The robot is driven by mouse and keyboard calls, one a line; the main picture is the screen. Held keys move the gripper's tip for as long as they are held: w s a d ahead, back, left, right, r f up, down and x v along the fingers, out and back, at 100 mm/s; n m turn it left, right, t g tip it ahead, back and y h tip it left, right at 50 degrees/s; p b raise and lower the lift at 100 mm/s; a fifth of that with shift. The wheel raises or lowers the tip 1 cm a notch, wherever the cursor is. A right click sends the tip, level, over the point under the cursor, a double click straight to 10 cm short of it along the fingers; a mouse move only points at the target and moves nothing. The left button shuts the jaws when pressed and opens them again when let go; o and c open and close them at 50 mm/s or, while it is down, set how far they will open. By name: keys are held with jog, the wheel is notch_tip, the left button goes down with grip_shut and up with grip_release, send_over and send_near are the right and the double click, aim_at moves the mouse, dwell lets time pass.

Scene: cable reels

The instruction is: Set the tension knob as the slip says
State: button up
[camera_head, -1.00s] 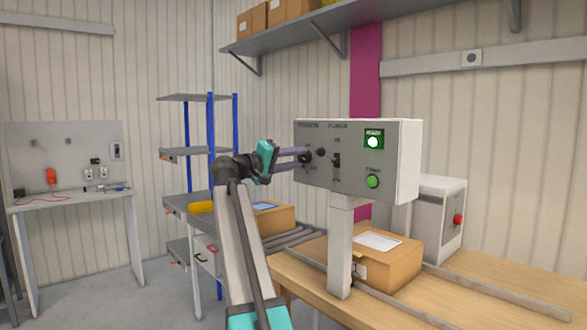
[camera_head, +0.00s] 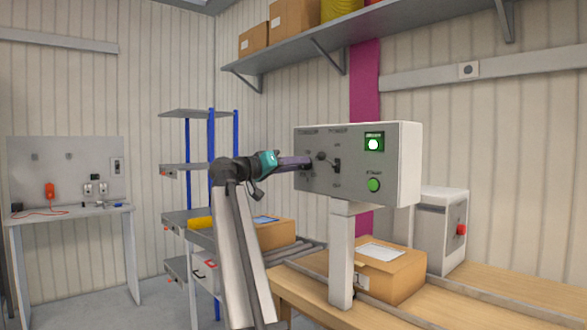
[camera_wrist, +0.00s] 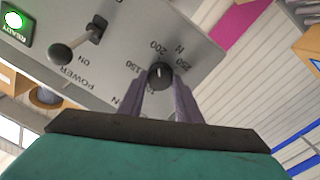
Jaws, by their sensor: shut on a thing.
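The tension knob (camera_wrist: 160,74) is a small round black knob on the grey control panel (camera_head: 352,185). Printed marks 150, 200 and 250 N stand around it. Its pale pointer line appears to face about the 200 mark in the wrist view. My gripper (camera_head: 307,163) reaches the panel's left part, its purple fingers shut on the knob from both sides; it also shows in the wrist view (camera_wrist: 161,88). In the head view the fingers mostly hide the knob. A white paper (camera_head: 382,252) lies on a cardboard box, its writing too small to read.
Beside the knob are a power lever (camera_head: 337,165), a lit green READY light (camera_head: 374,144) and a green button (camera_head: 374,185). The panel stands on a post (camera_head: 342,260) over a wooden bench (camera_head: 440,290). A cardboard box (camera_head: 400,275) sits close behind the post.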

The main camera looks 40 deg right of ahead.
jog(key=shift+d+r, duration=0.1)
jog(key=shift+r, duration=0.05)
jog(key=o, duration=1)
jog(key=shift+d, duration=0.1)
jog(key=shift+o, duration=0.2)
jog(key=shift+a, duration=0.2)
jog(key=w+a, duration=0.1)
jog(key=a, duration=1.2)
jog(key=shift+w+a+f+p, duration=0.2)
jog(key=shift+a+f+p, duration=0.05)
jog(key=shift+f+p, duration=0.1)
